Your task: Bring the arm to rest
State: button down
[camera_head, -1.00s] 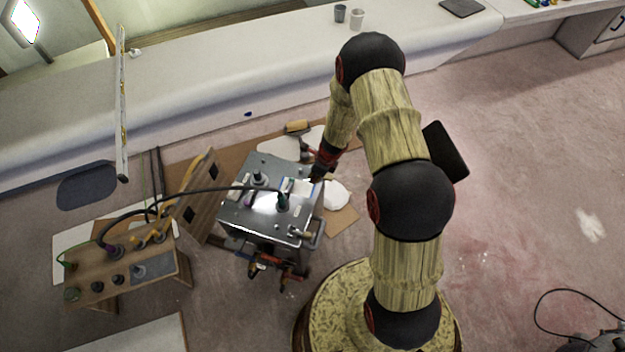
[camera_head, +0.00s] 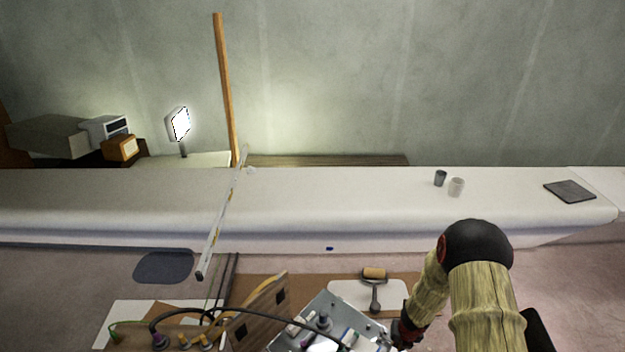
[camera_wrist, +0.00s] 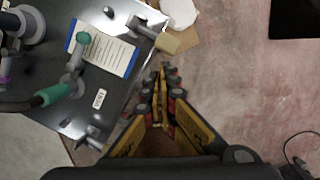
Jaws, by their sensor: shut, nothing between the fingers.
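My arm shows at the lower right of the head view, bent at a black joint with wood-patterned links. The arm's end is at the bottom edge there, beside the metal box (camera_head: 325,318). In the wrist view my gripper (camera_wrist: 164,72) is shut and empty, its yellow and black fingers together. It is over or beside the right edge of the metal box (camera_wrist: 105,85), which carries a blue-edged label sheet (camera_wrist: 103,50) and a cable with a green plug (camera_wrist: 58,92). I cannot tell whether the fingers touch the box.

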jog(key=s+d+r+m+g+h, duration=0.1)
jog(key=s+d+r+m, duration=0.15)
jog(key=r+m, duration=0.55)
jog(key=s+d+r+m+h, duration=0.2)
jog(key=s+r+m, duration=0.2)
jog(key=r+m, duration=0.3)
jog(key=s+d+r+m+g+h, duration=0.1)
jog(key=s+d+r+m, duration=0.15)
jog(key=r+m, duration=0.55)
jog(key=s+a+r+m+t+y+b, duration=0.1)
jog(key=s+a+r+m, duration=0.2)
jog(key=s+a+r, duration=0.2)
jog(key=s+a+r+m+t+y, duration=0.2)
jog(key=s+a+r+m, duration=0.2)
jog(key=r, duration=0.8)
jog(key=s+a+r+m+t+y+b, duration=0.1)
jog(key=s+a+r+m, duration=0.3)
jog(key=s+a+r, duration=0.4)
jog(key=shift+a+r+t+y+b, duration=0.15)
jog(key=shift+a+t+y+b, duration=0.2)
jog(key=shift+t, duration=0.15)
